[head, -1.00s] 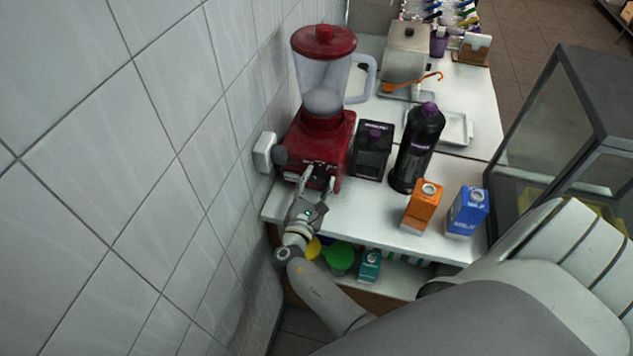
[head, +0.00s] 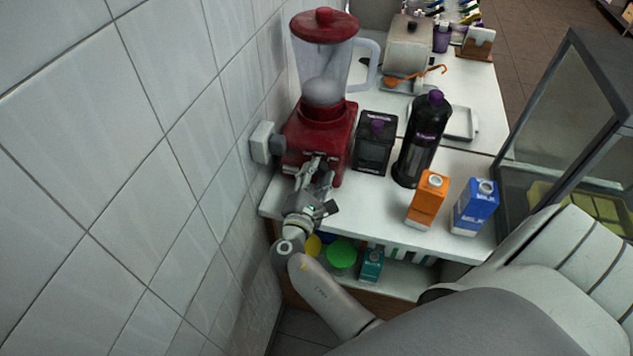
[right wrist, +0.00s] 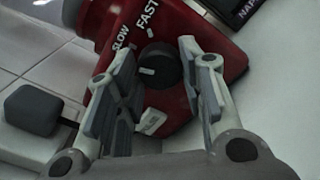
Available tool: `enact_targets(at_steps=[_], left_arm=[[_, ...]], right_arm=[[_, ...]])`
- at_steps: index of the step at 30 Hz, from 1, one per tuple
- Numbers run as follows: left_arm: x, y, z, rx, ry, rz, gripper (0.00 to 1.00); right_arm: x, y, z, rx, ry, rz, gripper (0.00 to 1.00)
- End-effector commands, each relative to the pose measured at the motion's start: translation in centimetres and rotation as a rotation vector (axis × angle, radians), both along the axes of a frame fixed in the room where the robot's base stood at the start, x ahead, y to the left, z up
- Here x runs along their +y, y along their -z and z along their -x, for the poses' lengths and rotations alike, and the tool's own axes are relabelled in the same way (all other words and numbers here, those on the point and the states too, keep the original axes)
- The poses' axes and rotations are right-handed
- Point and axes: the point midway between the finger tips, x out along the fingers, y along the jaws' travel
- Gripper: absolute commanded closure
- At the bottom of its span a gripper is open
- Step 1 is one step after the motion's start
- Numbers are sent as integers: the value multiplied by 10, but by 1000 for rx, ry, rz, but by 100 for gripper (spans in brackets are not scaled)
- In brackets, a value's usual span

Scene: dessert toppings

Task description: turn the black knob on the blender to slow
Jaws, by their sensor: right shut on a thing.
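The red blender (head: 318,130) stands on the white counter against the tiled wall, with its clear jug and red lid on top. Its black knob (right wrist: 158,65) is on the front of the base in the right wrist view, with a white mark on it. The words SLOW and FAST are printed on the red base beside the knob. My right gripper (head: 316,168) is at the front of the base; in the wrist view its fingers (right wrist: 155,75) sit on both sides of the knob, shut on it. In the head view the gripper hides the knob. My left gripper is out of view.
A black box (head: 374,142), a dark bottle (head: 421,140), an orange carton (head: 428,200) and a blue carton (head: 474,207) stand right of the blender. A wall socket box (head: 263,142) is close on its left. A glass case (head: 560,130) is at the right.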

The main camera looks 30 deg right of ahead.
Motion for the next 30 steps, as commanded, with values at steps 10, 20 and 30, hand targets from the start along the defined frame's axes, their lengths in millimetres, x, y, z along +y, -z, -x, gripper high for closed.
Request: enact_targets(at_steps=[10, 20, 30], left_arm=[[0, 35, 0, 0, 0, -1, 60], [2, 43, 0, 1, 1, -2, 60], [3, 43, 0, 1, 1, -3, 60]], right_arm=[[0, 3, 0, -172, 1, -145, 88], [0, 0, 0, -236, 1, -201, 88], [0, 0, 0, -240, 1, -204, 88]])
